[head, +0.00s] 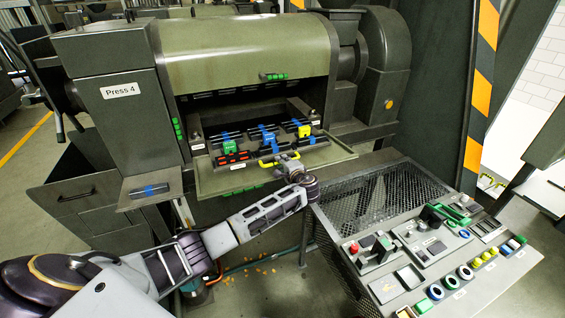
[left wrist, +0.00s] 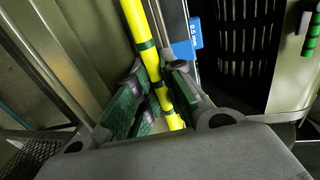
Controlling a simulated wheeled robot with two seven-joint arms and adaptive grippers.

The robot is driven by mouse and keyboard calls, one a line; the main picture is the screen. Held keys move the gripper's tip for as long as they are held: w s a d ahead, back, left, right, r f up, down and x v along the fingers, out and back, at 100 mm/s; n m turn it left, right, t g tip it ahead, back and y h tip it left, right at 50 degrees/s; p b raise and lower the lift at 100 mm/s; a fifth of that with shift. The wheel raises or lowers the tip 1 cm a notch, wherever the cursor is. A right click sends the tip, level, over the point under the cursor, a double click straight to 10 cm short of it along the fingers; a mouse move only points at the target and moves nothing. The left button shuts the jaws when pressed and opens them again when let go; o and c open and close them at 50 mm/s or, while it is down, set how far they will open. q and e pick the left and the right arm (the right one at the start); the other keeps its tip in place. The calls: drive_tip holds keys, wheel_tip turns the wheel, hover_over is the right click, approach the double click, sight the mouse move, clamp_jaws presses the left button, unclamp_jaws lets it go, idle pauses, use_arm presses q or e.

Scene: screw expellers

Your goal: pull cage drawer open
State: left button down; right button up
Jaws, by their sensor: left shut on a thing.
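The press labelled Press 4 (head: 120,90) has an open bay with the cage drawer (head: 225,160) low inside it. A yellow handle (head: 267,161) is at the drawer's front. My left gripper (head: 287,160) has come in from the front right and is shut on this handle. In the left wrist view the yellow bar (left wrist: 139,22) passes between the green-padded fingers of my left gripper (left wrist: 162,85). A blue tag (left wrist: 186,50) reading 0.5 mm is beside the bar. How far the drawer is out is hard to tell. My right gripper is not in view.
A green flap (head: 215,184) hangs open below the drawer. Blue, green and yellow clamps (head: 266,133) sit in the bay. A mesh-sided control desk (head: 385,190) stands close on the right. A grey shelf (head: 150,190) juts out at the left. Bits litter the floor below.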

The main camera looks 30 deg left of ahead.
use_arm(q)
drive_tip(key=c, duration=1.5)
unclamp_jaws()
drive_tip(key=shift+f, duration=0.1)
drive_tip(key=shift+s+d, duration=0.4)
drive_tip(key=shift+d, duration=0.1)
drive_tip(key=shift+r+v, duration=0.15)
drive_tip(key=shift+v, duration=1.5)
drive_tip(key=shift+r+v, duration=0.1)
drive_tip(key=shift+v, duration=1.6)
drive_tip(key=shift+a, duration=0.1)
drive_tip(key=shift+s, duration=0.1)
